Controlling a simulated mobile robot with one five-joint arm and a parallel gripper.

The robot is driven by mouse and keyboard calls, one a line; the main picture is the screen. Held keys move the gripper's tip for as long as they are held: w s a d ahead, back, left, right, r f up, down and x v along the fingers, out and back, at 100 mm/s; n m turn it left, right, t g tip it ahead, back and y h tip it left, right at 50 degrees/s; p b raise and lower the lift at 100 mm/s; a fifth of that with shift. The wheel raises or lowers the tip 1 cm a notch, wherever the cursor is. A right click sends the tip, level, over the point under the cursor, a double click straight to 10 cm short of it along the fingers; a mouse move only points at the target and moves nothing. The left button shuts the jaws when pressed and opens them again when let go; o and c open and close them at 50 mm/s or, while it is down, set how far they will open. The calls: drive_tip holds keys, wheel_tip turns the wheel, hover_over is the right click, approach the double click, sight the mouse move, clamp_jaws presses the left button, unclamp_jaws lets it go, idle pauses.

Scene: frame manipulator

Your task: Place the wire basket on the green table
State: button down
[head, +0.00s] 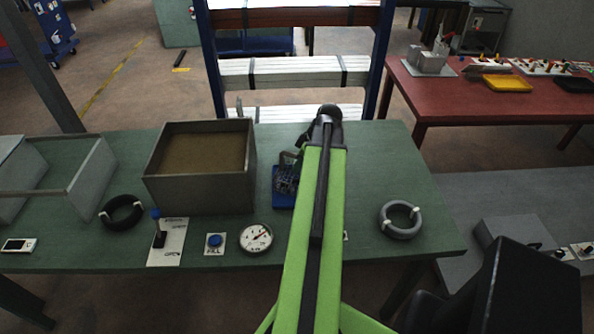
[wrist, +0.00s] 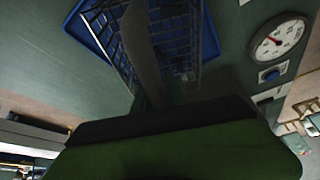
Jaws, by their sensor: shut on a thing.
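The wire basket (head: 285,180) is a dark mesh basket, partly hidden behind my green arm in the head view. In the wrist view the basket (wrist: 180,30) fills the top centre, its mesh showing on both sides of my gripper (wrist: 148,60). My gripper is shut on the basket. A blue flat piece (head: 283,199) shows under the basket, and its edges (wrist: 210,42) also show in the wrist view. The basket is over the green table (head: 385,165), near its middle. I cannot tell whether it touches the surface beneath.
A grey bin (head: 200,195) stands left of the basket. A dial gauge (head: 256,238), a blue FILL button (head: 214,240) and a lever plate (head: 166,243) lie near the front edge. A grey ring (head: 400,220) lies right. The table between arm and ring is mostly clear.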

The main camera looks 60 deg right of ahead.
drive_tip(key=c, duration=1.4)
unclamp_jaws()
drive_tip(key=shift+d, duration=0.1)
drive_tip(key=shift+o, duration=0.2)
drive_tip(key=shift+r, duration=0.1)
drive_tip(key=p+v, duration=1.1)
drive_tip(key=v, duration=0.1)
